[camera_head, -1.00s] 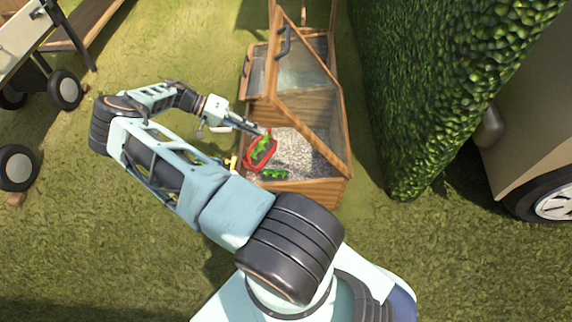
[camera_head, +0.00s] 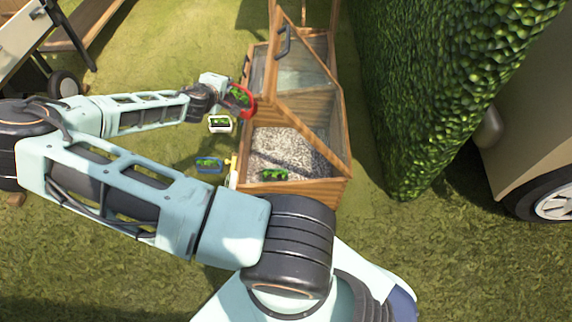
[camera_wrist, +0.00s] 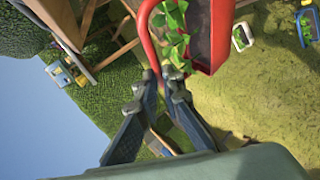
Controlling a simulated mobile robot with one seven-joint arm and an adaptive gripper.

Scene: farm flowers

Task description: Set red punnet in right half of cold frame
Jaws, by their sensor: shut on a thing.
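My gripper (camera_wrist: 163,82) is shut on the handle of the red punnet (camera_wrist: 213,38), which holds green leafy plants. In the head view the red punnet (camera_head: 250,103) hangs tilted by the left side of the wooden cold frame (camera_head: 315,193), near the divide between its halves. I cannot tell whether it touches the frame. The near half has a gravel floor and its glazed lid is raised. A green plant (camera_head: 274,174) sits there near the front wall; its container is hard to make out. The far half is partly hidden by glazing and wood.
A white punnet (camera_head: 220,124) and a blue punnet (camera_head: 208,165), both with plants, stand on the left of the frame. A tall hedge (camera_head: 430,90) and a vehicle (camera_head: 530,140) close off the right. Grass is clear at lower right.

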